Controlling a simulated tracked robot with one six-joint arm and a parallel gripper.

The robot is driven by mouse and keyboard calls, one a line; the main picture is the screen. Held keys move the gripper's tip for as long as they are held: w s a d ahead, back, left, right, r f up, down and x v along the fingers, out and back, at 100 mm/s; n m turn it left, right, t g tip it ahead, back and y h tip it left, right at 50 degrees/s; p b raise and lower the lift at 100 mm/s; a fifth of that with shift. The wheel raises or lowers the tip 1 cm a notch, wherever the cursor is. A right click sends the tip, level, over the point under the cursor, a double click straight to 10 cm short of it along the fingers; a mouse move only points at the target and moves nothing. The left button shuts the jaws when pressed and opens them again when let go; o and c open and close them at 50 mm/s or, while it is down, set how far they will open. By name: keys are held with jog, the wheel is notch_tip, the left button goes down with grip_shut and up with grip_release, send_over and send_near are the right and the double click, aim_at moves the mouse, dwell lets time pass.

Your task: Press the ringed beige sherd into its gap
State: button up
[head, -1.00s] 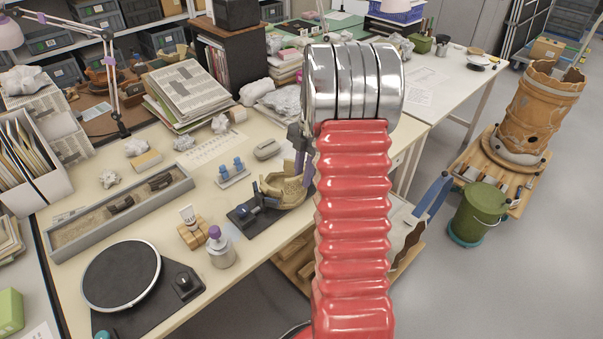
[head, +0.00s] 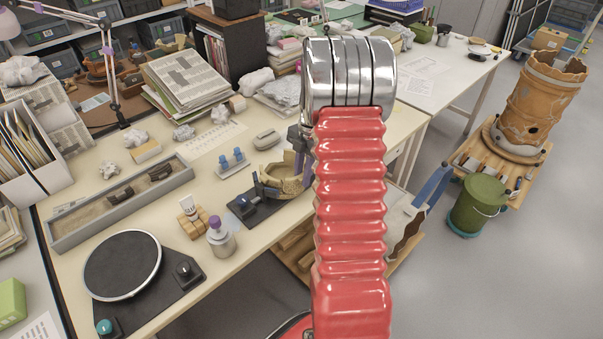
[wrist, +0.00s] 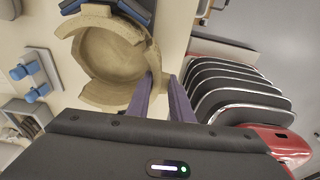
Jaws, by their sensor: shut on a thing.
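A beige bowl (head: 288,186) with a broken, uneven rim sits in a dark stand (head: 262,208) near the bench's right edge. It also shows from above in the wrist view (wrist: 112,60). My gripper's purple fingers (wrist: 170,98) are at the bowl's lower right rim. In the head view my gripper (head: 301,165) is beside the bowl's right side, partly behind my red arm. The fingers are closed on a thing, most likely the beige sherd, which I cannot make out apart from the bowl. I see no ring mark, and whether the sherd sits in a gap is hidden.
A long grey sand tray (head: 75,225) lies further left. Blue clips (head: 232,160) sit behind.

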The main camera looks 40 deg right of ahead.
jog(key=shift+w+f, duration=0.25)
jog(key=shift+w, duration=0.3)
dwell(0.6)
jog(key=shift+f, duration=0.4)
dwell(1.7)
jog(key=o, duration=1)
jog(key=shift+c, duration=0.2)
jog(key=shift+r, duration=0.15)
notch_tip(320, 180, up, 13)
jog(key=d, duration=0.2)
jog(key=shift+d+r, duration=0.15)
jog(key=shift+d, duration=0.1)
dwell(0.4)
